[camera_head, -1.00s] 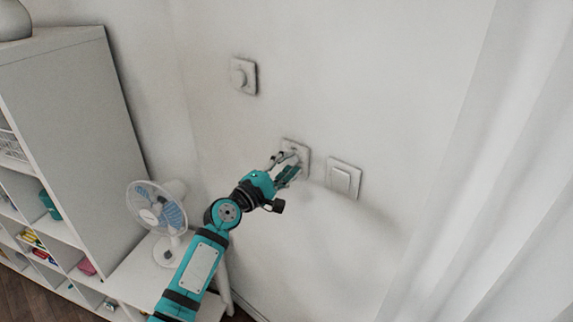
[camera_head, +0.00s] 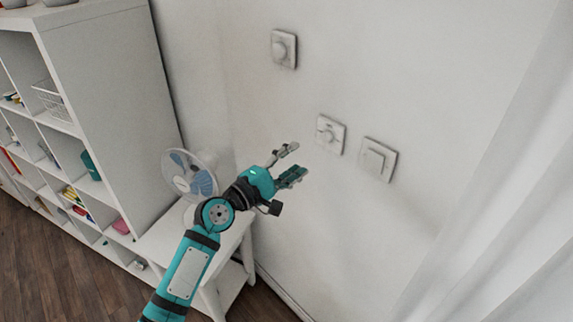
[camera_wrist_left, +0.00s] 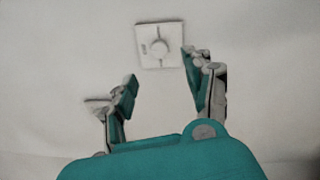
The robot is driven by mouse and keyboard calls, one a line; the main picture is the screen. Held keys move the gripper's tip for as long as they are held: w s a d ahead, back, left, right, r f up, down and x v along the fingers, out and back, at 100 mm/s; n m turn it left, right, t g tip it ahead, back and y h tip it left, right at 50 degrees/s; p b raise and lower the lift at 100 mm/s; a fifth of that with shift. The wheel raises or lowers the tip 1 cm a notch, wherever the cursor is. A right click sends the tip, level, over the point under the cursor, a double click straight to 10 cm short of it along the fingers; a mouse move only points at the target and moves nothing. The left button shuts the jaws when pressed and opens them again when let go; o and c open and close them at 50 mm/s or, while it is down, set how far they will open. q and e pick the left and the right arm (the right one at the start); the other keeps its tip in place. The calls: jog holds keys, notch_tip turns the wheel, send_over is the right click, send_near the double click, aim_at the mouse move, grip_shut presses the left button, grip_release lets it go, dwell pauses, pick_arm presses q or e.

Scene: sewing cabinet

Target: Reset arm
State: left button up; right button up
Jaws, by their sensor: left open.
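My left gripper (camera_head: 290,164) is open and empty in the head view, its fingers spread towards the wall. My right gripper is in neither view.
A fan (camera_head: 189,174) on a white table (camera_head: 160,242) stands behind my left arm. A white shelf (camera_head: 110,90) is at left, a curtain (camera_head: 500,220) at right.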

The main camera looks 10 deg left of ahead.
pick_arm(q)
jog(key=shift+v, duration=1)
jog(key=shift+f, duration=0.15)
jog(key=a+f+m+g+y+b, duration=0.1)
jog(key=a+f+y, duration=0.1)
jog(key=f, duration=0.9)
jog(key=a+f+g+y, duration=0.1)
jog(key=a+f+y, duration=0.15)
jog(key=f, duration=0.85)
jog(key=s+a+f+m+g+y+b, duration=0.15)
jog(key=s+f, duration=0.25)
jog(key=f, duration=0.4)
jog(key=s+a+f+m+g+y, duration=0.1)
jog(key=s+a+f, duration=0.15)
jog(key=f, duration=0.45)
jog(key=s+a+f+m+g+y, duration=0.1)
jog(key=s+f, duration=0.4)
jog(key=f, duration=0.3)
jog(key=s+a+f+m+g+y, duration=0.1)
jog(key=s+a+f+m+g, duration=0.1)
jog(key=s+f, duration=0.6)
jog(key=s+a+f+m+g+y+b, duration=0.1)
jog(key=s+f+m, duration=0.4)
jog(key=s, duration=1.5)
jog(key=s+a+f+m+g+y+b, duration=0.1)
jog(key=s+a+f+m+g, duration=0.2)
jog(key=s+f, duration=0.9)
jog(key=shift+s+a+m+g+y, duration=0.3)
jog(key=shift+s+m+g, duration=0.05)
jog(key=shift+s+g, duration=0.8)
